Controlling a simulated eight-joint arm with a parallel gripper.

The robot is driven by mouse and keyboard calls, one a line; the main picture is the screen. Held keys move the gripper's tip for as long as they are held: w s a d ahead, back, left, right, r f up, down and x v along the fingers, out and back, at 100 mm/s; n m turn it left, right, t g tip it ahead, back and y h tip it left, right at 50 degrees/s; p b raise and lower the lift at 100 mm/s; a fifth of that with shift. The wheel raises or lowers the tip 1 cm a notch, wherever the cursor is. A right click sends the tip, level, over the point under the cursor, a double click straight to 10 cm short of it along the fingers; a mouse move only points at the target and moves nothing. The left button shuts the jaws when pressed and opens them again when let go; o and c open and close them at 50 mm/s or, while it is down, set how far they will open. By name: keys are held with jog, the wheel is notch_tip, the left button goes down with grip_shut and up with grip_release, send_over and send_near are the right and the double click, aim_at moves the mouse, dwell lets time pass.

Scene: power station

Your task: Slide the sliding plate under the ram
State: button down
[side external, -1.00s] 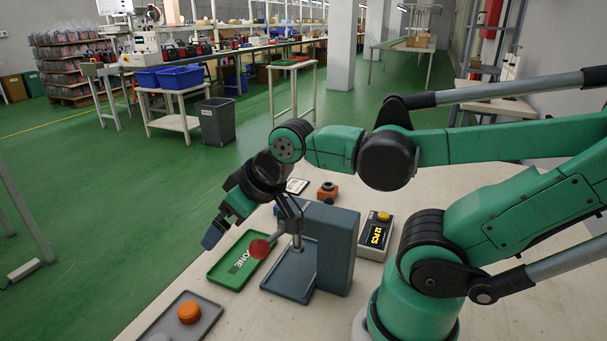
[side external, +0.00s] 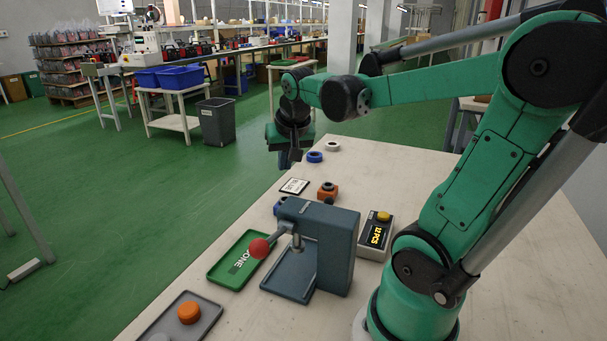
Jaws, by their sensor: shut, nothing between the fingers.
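The press (side external: 330,240) is a blue-grey block with an overhanging head, standing on the table. Its lever ends in a red ball (side external: 260,248). A blue part (side external: 278,208) shows partly behind the press head. My gripper (side external: 284,165) points down, shut and empty, beyond the press, up near the table's far left edge.
A green DONE tray (side external: 232,268) lies left of the press, a grey tray with an orange piece (side external: 189,312) in front. A counter box (side external: 376,236) stands right.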

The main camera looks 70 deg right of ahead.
jog(key=s+d+m+g, duration=0.2)
jog(key=s+d+m, duration=0.3)
jog(key=d, duration=0.6)
jog(key=shift+s+d+f+m+g+h, duration=0.2)
jog(key=shift+f+m+g+h, duration=0.15)
jog(key=shift+m, duration=0.25)
jog(key=x, duration=0.9)
jog(key=shift+f, duration=0.2)
jog(key=a, duration=0.1)
jog(key=a+f, duration=0.1)
jog(key=shift+s+a, duration=0.25)
jog(key=shift+a, duration=0.1)
jog(key=shift+s+a+f, duration=0.1)
jog(key=shift+s+a, duration=0.05)
jog(key=shift+a, duration=0.4)
